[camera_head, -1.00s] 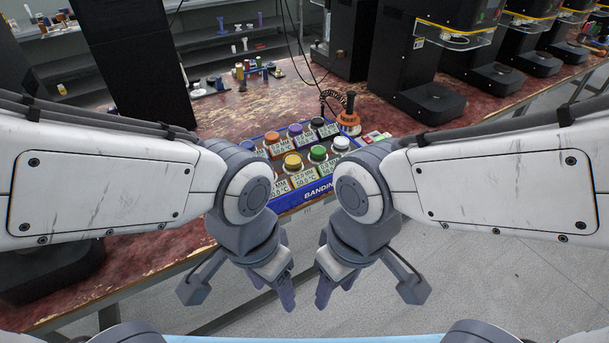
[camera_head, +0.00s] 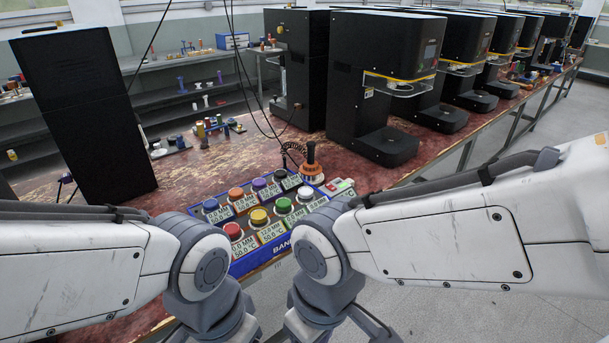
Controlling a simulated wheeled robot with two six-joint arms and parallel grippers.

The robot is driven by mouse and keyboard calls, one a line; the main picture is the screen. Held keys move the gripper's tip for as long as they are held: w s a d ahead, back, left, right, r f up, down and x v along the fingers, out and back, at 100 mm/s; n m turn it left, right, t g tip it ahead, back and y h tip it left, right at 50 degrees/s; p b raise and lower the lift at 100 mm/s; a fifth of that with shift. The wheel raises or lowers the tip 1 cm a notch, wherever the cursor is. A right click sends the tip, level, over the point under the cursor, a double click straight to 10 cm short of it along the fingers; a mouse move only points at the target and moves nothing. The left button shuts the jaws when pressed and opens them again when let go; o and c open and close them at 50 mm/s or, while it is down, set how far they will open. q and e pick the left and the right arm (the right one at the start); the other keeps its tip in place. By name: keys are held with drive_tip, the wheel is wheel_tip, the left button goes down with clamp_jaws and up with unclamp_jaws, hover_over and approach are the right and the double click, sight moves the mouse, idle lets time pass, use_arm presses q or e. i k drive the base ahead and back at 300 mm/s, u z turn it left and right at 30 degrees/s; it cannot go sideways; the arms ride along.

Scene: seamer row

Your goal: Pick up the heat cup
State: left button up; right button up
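An orange, cup-like piece with an upright black handle (camera_head: 312,168) stands at the back right end of the blue-edged panel, beside a coiled dark cord. I take it to be the heat cup; no label on it is readable. The panel (camera_head: 275,260) lies on the bench with several coloured round caps and small displays in rows. My two wrists come in at the bottom, in front of the panel and well short of the orange piece. The fingers of both my grippers are cut off by the lower picture edge, so their opening is hidden.
Black machines (camera_head: 384,85) line the bench to the right. A tall black cabinet (camera_head: 85,115) stands on the left. Small coloured items (camera_head: 210,128) stand farther back on the worn red bench (camera_head: 230,160). Cords hang down behind the panel. Grey floor is open at the right.

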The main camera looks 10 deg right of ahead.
sight(310, 171)
drive_tip(key=z, duration=0.8)
drive_tip(key=k, duration=1.05)
drive_tip(key=z, duration=0.95)
drive_tip(key=i, duration=1.95)
drive_tip(key=u, duration=1.05)
drive_tip(key=i, duration=1)
drive_tip(key=u, duration=1.6)
drive_tip(key=i, duration=0.65)
drive_tip(key=u, duration=0.6)
